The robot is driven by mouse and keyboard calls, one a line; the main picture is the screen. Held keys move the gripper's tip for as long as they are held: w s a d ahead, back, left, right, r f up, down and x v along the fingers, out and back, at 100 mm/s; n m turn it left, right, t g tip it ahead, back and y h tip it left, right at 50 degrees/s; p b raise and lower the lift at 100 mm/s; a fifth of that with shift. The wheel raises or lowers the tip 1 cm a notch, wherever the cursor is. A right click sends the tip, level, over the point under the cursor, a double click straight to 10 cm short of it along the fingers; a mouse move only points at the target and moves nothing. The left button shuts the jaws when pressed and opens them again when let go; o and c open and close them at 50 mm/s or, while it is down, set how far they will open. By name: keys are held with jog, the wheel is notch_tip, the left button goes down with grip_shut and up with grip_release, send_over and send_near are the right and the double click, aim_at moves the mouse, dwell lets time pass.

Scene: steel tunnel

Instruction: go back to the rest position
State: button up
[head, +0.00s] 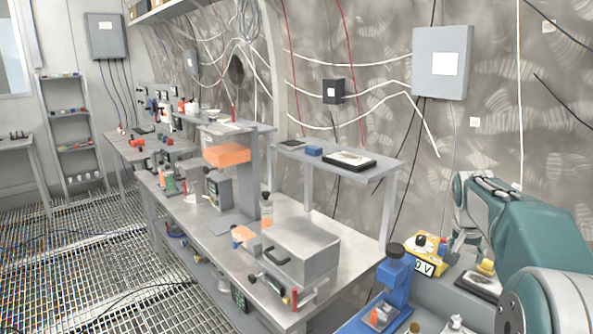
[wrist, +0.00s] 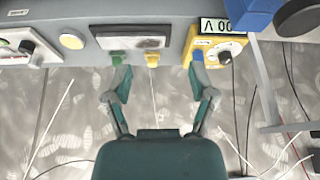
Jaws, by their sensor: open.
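My gripper (wrist: 160,80) is open in the wrist view, its two fingers spread apart with nothing between them. A yellow meter (wrist: 215,45) with a digital display, upside down in this view, is beside the right finger. Green, yellow and blue small parts (wrist: 152,59) line the bench edge around the fingertips; I cannot tell whether the fingers touch any. In the head view my teal arm fills the right side, bent down toward the bench. The fingers are only partly seen there, close to the yellow meter (head: 425,256).
A blue stand (head: 393,280) is left of the meter. A long steel bench (head: 345,262) with a grey box (head: 300,250) runs along the wall. A raised shelf (head: 388,165) and a wall cabinet (head: 441,62) are behind. The grated floor (head: 90,270) at left looks mostly clear.

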jog(key=s+a+r+n, duration=0.2)
jog(key=s+a+r, duration=0.1)
jog(key=s+a, duration=0.45)
jog(key=s+a+f+n+t+y, duration=0.1)
jog(key=s+a+f+n, duration=0.2)
jog(key=s+a, duration=0.4)
jog(key=s+a+f+n+t+y, duration=0.1)
jog(key=s+a, duration=0.7)
jog(key=s, duration=0.8)
jog(key=f+n+y, duration=0.1)
jog(key=n, duration=0.1)
jog(key=shift+f+n, duration=0.4)
dwell(0.5)
